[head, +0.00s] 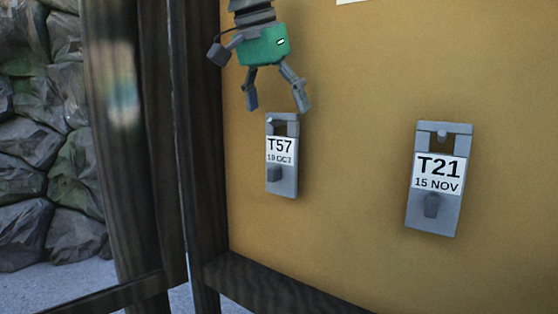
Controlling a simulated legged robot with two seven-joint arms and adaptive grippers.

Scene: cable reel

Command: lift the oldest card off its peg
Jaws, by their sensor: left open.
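A grey card (281,180) with a white label reading T57 and what looks like 19 OCT hangs on the yellow board, left of centre. A second grey card (447,211) labelled T21, 15 NOV hangs farther right. The T57 card bears the earlier date of the two in view. Each card has a slot near its top with a peg showing in it, and a grey knob below its label. My left gripper (277,104) points down just above the top of the T57 card. Its two fingers are spread apart with nothing between them. My right gripper is out of view.
The yellow board (360,160) is bare between and around the cards. Dark wooden posts (160,150) stand at its left, and a dark rail (275,287) runs along its bottom. A stone wall (45,150) lies beyond at the far left.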

